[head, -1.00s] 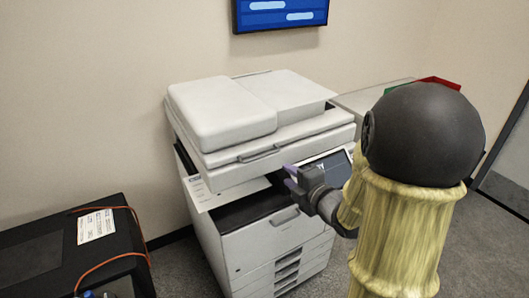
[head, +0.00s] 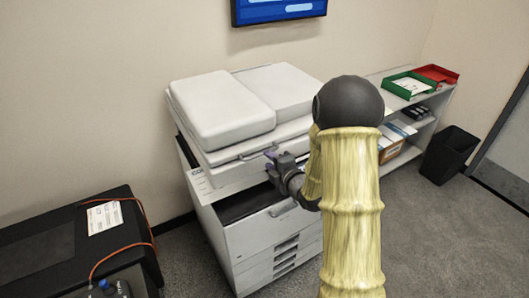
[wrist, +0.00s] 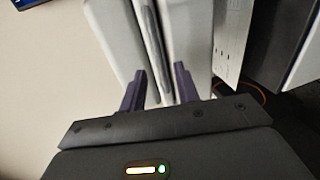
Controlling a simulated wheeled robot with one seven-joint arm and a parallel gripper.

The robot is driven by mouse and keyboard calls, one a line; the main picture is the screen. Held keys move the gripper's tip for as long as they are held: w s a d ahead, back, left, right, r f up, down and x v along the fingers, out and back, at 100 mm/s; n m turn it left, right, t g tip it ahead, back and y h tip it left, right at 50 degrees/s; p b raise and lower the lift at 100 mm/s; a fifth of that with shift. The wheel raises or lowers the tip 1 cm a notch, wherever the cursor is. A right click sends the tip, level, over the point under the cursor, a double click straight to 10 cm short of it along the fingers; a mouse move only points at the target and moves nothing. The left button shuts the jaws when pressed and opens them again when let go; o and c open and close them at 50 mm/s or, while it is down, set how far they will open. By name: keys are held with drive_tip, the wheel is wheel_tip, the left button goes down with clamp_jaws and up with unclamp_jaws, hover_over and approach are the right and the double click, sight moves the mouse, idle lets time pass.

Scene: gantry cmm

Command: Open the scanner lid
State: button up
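The scanner lid (head: 290,92) is the white, thick top of the copier and lies closed and flat. Its handle (head: 254,154) is a grey bar along the lid's front edge. In the wrist view the handle (wrist: 153,40) is a dark strip running down toward the gap between my fingers. My gripper (head: 271,158) is at the right part of the handle in the head view. In the wrist view my gripper (wrist: 160,85) has its two purple fingers apart, one on each side of the handle's line. I cannot tell whether they touch it.
The copier body (head: 262,238) with drawers stands below the lid. A black case (head: 120,222) with an orange cable is at the left. A shelf (head: 432,100) with green and red trays and a black bin (head: 449,155) are at the right. A wall screen (head: 278,10) hangs above.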

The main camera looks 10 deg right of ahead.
drive_tip(key=p+x, duration=0.1)
drive_tip(key=x, duration=0.3)
drive_tip(key=shift+w+a, duration=0.1)
drive_tip(key=shift+w, duration=0.15)
clamp_jaws()
